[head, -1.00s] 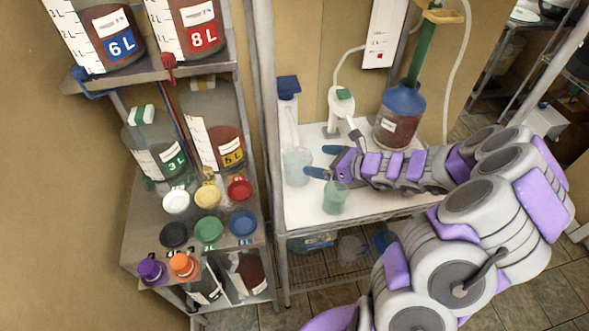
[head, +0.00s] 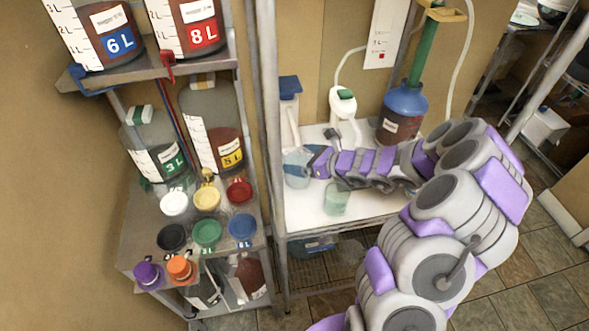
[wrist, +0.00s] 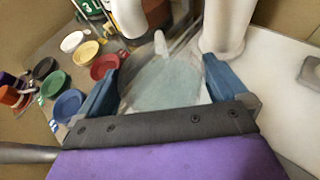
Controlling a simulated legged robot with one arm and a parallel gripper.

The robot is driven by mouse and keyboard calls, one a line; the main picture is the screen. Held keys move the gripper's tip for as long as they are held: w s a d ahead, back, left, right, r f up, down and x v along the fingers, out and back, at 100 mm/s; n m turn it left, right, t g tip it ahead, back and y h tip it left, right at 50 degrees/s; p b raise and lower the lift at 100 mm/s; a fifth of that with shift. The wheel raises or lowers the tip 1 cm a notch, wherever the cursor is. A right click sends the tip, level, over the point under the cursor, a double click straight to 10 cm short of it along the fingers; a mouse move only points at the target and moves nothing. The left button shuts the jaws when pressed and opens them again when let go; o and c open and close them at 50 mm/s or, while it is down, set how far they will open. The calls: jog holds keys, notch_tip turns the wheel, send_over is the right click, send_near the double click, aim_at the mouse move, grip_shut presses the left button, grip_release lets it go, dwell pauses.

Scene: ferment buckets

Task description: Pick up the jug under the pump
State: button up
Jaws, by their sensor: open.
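A translucent pale jug (head: 290,158) stands on the white table at its left side, below the blue-topped white post (head: 289,92). In the wrist view the jug (wrist: 165,85) fills the space between the two blue fingers. My gripper (head: 300,168) is open and at the jug in the head view, partly covering it; it also shows in the wrist view (wrist: 163,65). One finger lies on each side of the jug; I cannot tell whether they touch it. A white pump body with a green top (head: 343,102) stands just to the right.
A green-tinted cup (head: 336,200) stands in front of my arm. A blue-topped carboy (head: 402,113) stands behind it. A metal shelf post (head: 272,150) and the left rack with several coloured caps and bottles stand close on the left. The table's front right is clear.

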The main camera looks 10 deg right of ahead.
jog(key=shift+d, duration=0.1)
jog(key=c, duration=1.7)
jog(key=shift+o, duration=0.2)
jog(key=shift+r, duration=0.15)
